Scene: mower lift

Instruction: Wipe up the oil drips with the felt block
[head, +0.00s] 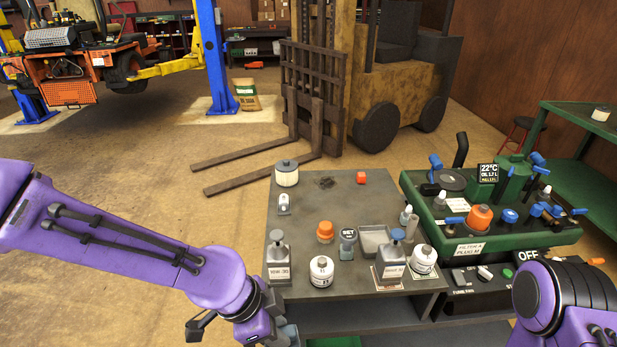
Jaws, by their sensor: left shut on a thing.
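A dark stain (325,182), which looks like oil, is on the far part of the grey bench top (300,222). My left gripper (287,334) points down at the bench's near left corner, at the bottom of the head view. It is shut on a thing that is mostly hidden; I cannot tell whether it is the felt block. A small orange-red block (361,177) lies right of the stain; its material is unclear. My right arm shows at the lower right, but its gripper is out of view.
Several bottles and cans, including a grey can (278,258) and a white round can (321,271), crowd the bench's near half around a grey tray (373,241). A white canister (287,173) stands far left. A green machine (490,205) is at the right.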

